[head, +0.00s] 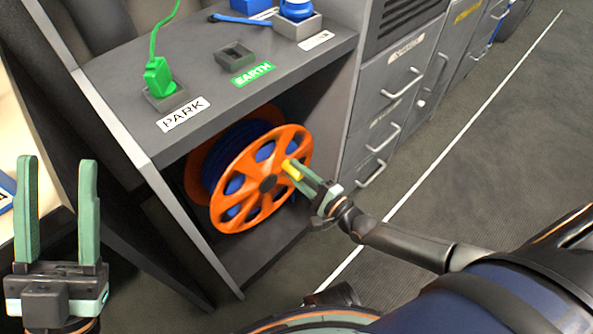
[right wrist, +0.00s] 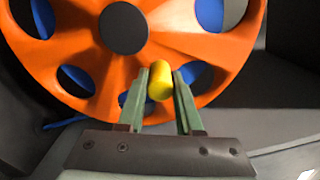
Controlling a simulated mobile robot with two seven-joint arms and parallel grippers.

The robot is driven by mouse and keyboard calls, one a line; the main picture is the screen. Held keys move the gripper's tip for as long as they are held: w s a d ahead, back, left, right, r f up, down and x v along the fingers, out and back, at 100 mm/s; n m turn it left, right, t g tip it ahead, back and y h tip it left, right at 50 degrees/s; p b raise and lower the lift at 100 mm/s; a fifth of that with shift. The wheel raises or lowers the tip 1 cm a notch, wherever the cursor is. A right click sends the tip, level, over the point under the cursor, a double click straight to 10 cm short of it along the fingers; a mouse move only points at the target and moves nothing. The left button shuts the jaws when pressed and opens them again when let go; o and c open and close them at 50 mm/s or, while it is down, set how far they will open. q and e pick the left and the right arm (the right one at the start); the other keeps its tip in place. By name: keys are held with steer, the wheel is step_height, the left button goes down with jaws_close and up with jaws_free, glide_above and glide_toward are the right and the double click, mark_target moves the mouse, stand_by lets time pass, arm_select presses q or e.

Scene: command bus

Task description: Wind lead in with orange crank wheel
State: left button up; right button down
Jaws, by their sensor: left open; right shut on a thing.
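The orange crank wheel (head: 238,207) is the face of a cable reel inside the open cabinet bay under the shelf. It also fills the upper part of the right wrist view (right wrist: 75,50). Blue lead (head: 236,150) is wound on the drum behind it. A yellow crank handle (head: 292,169) sticks out near the wheel's right rim. My right gripper (head: 296,172) is shut on this handle, which shows between the fingers in the right wrist view (right wrist: 160,82). My left gripper (head: 58,165) is open and empty, upright at the far left.
A green plug (head: 159,77) sits in the PARK socket on the shelf. An empty socket (head: 235,54) is by the EARTH label, and a blue connector (head: 297,8) sits in another. Grey drawers (head: 390,105) stand right of the bay. The floor beyond is clear.

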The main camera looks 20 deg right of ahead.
steer(key=c, duration=0.6)
jaws_free()
steer(key=shift+o, duration=0.2)
steer(key=p+v, duration=0.3)
steer(key=v, duration=0.9)
steer(key=shift+s, duration=0.25)
